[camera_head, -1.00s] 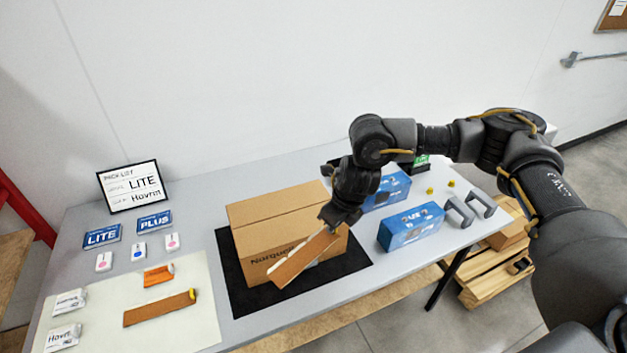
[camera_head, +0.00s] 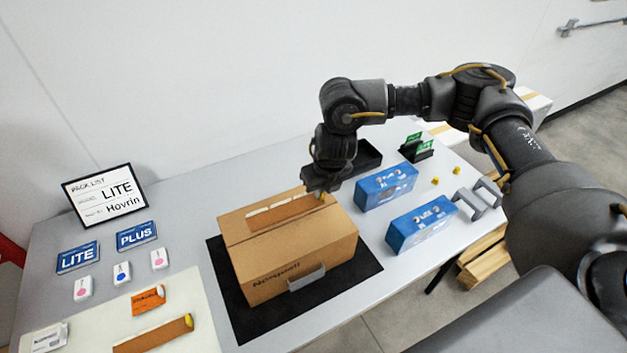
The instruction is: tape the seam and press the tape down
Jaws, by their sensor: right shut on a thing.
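A closed cardboard box (camera_head: 293,256) sits on a black mat (camera_head: 353,271), and its top seam runs from left to right. My right gripper (camera_head: 318,188) is over the right end of the box top, shut on a brown tape strip (camera_head: 283,212) with a whitish upper edge. The strip runs level along the line of the seam, and I cannot tell if it touches the lid all along. The gripper hides part of the strip's right end. A second brown strip (camera_head: 152,336) with a yellow end lies on the pale sheet at the left. My left gripper is not in view.
Two blue boxes (camera_head: 421,225) (camera_head: 385,187) and grey brackets (camera_head: 477,199) stand right of the cardboard box. A black tray (camera_head: 362,158) is behind my right gripper. A pack-list sign (camera_head: 104,195), blue cards and an orange packet (camera_head: 148,300) are at the left.

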